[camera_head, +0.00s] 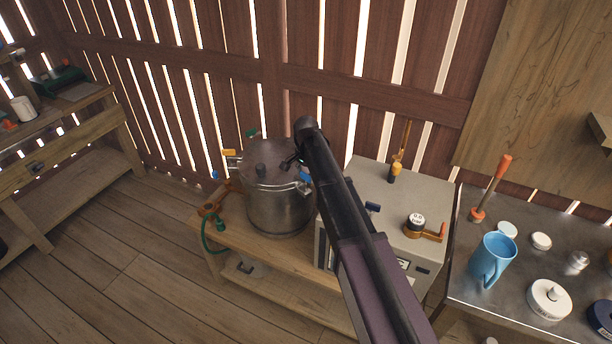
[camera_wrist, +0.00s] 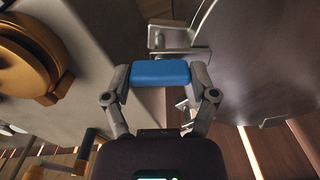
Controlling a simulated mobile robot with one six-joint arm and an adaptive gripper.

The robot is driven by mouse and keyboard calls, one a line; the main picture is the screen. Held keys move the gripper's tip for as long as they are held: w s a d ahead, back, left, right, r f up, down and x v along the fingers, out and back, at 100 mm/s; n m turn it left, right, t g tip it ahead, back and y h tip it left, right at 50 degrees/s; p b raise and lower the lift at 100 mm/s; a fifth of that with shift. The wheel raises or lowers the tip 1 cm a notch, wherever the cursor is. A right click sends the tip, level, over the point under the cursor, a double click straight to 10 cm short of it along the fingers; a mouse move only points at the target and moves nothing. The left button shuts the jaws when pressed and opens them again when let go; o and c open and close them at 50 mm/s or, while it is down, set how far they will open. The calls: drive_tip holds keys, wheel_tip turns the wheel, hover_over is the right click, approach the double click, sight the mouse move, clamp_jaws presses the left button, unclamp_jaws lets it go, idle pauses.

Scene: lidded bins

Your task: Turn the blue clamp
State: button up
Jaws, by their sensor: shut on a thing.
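The blue clamp (camera_wrist: 160,73) shows its blue handle in the middle of the wrist view, beside the metal pot's lid. My gripper (camera_wrist: 161,80) has one finger against each end of this handle and is shut on it. A metal bracket (camera_wrist: 180,52) lies just beyond the handle at the lid's edge. In the head view, the large lidded metal pot (camera_head: 278,205) stands on a wooden bench. The clamp's blue handle (camera_head: 305,177) shows at the pot's right side, next to my gripper, whose fingers are mostly hidden by my arm.
A grey box (camera_head: 375,180) with an orange-handled valve stands close on the right. A metal table (camera_head: 470,255) holds a blue mug (camera_head: 492,260). The floor at left is clear.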

drive_tip(key=shift+m, duration=0.6)
drive_tip(key=o, duration=1)
